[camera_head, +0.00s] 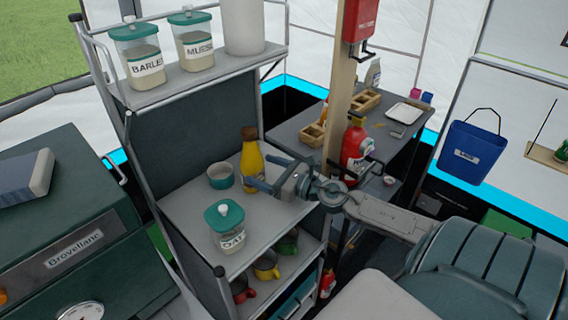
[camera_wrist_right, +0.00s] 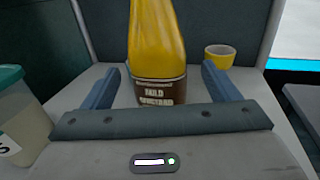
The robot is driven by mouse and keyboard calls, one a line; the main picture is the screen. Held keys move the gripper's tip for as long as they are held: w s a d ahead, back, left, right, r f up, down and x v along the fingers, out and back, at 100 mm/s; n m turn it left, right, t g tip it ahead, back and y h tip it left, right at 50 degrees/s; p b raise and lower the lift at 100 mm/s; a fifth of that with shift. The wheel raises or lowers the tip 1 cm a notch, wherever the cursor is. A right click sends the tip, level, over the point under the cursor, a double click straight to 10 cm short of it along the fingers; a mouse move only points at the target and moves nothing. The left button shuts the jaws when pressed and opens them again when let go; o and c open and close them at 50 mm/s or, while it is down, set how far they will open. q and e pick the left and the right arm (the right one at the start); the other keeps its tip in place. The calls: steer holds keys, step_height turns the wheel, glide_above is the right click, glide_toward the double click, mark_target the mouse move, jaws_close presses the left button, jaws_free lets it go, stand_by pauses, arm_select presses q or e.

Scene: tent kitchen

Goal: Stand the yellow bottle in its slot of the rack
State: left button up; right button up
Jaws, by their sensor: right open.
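The yellow bottle (camera_head: 252,162) stands upright on the grey shelf top, with a brown cap and a dark label. My left gripper is not in view. Wooden holders stand on the dark table behind, one near the post (camera_head: 313,135) and one farther back (camera_head: 366,101); I cannot tell which is the rack.
A yellow cup (camera_wrist_right: 219,56) stands beyond the bottle in the wrist view.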

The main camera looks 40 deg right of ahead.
mark_target(260, 169)
steer(key=shift+s+f+b, duration=0.4)
steer(key=shift+s+b, duration=0.15)
steer(key=shift+b, duration=0.4)
steer(key=shift+s+d, duration=0.2)
steer(key=shift+d, duration=0.15)
steer(key=shift+s+d+b, duration=0.35)
steer(key=shift+s+b, duration=0.15)
steer(key=shift+b, duration=0.55)
steer(key=shift+s+a+r+b, duration=0.15)
steer(key=shift+s+a+b, duration=0.2)
steer(key=shift+b, duration=0.55)
steer(key=shift+s+d+r+p, duration=0.2)
steer(key=shift+s+r+p, duration=0.15)
steer(key=shift+p, duration=0.35)
steer(key=shift+s+d+p, duration=0.15)
steer(key=shift+s+p, duration=0.1)
steer(key=shift+p, duration=0.05)
steer(key=shift+s, duration=0.25)
steer(key=shift+s+d+f+p, duration=0.1)
steer(key=shift+s+p, duration=0.25)
steer(key=shift+p, duration=0.1)
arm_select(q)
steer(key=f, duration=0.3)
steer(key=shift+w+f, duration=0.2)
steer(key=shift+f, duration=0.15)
